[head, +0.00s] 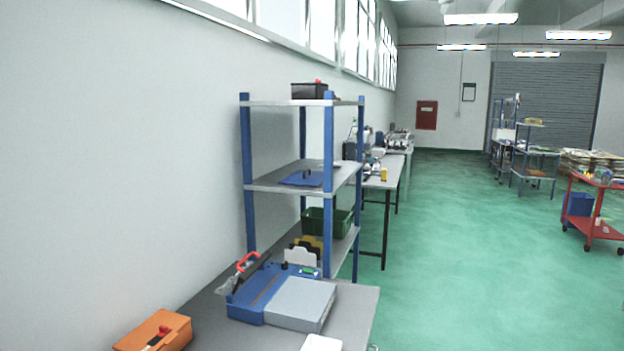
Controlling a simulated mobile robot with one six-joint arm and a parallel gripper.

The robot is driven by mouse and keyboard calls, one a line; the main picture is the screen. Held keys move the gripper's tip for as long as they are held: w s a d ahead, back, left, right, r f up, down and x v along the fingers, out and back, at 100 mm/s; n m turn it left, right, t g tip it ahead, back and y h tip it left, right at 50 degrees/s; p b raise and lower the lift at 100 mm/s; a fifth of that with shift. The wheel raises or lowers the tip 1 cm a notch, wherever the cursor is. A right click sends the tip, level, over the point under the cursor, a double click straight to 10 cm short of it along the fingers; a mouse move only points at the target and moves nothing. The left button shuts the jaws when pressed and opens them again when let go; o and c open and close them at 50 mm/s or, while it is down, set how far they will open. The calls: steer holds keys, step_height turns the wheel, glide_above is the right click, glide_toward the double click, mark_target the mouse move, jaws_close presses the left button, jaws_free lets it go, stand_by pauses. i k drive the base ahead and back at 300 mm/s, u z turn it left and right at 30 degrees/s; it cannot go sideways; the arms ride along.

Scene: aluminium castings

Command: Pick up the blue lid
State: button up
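A flat blue piece with a dark upright knob or handle, which looks like the blue lid (296,180), lies on the middle board of the blue-post shelf rack (262,188). It is seen only from a distance. My gripper is not in this view.
A grey table (361,302) in front of the rack holds a blue mitre-box-like tool (246,303), a grey box (301,302) and an orange box (155,331). A green bin (328,222) sits on the rack's lower board. Open green floor (458,255) lies right; a red cart (597,208) stands beyond.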

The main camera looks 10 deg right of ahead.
mark_target(308, 177)
steer(key=u, duration=0.2)
steer(key=k, duration=0.55)
steer(key=z, duration=1.2)
steer(key=i, duration=1.75)
